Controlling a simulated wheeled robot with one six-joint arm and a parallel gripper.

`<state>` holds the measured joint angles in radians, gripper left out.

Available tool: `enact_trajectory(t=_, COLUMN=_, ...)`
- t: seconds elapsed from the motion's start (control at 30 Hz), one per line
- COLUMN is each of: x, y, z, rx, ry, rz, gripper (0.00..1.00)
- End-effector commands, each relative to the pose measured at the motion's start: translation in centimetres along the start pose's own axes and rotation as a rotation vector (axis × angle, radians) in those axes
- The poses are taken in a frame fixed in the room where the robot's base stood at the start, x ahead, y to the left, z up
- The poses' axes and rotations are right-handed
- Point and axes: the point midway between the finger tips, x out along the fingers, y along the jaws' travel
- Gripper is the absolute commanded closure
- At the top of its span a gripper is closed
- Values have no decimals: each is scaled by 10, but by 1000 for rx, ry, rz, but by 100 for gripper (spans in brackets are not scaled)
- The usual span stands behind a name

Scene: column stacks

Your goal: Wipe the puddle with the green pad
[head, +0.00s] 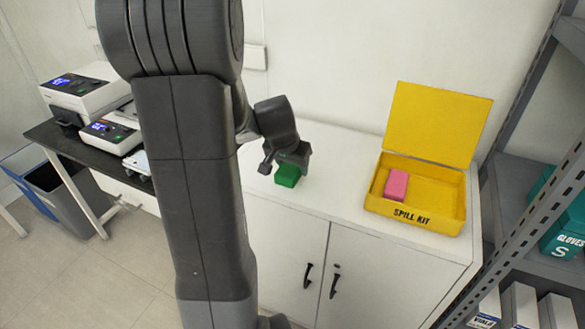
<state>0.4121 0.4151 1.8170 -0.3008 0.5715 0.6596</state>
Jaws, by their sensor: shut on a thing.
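The green pad (288,175) is at the left part of the white cabinet top, under my gripper (283,165). My gripper points down and is shut on the green pad. I cannot tell whether the pad touches the cabinet top or hangs just above it. No puddle can be made out; my arm hides part of the cabinet top on the left.
An open yellow spill kit box (440,222) with a pink block (396,185) inside stands at the right of the cabinet top (335,185). The top between pad and box is clear. A grey metal shelf (510,190) stands at right, a dark bench (60,138) with instruments at left.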

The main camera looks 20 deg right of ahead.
Motion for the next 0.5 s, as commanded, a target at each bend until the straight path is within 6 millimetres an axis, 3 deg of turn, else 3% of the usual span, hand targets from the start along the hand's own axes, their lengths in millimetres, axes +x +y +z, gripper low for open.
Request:
enact_trajectory(t=0.23, x=-23, y=-1, z=-11, rx=-4, ry=2, rz=-2, gripper=68)
enact_trajectory(t=0.5, x=-26, y=-2, z=-12, rx=-5, ry=1, rz=-2, gripper=68)
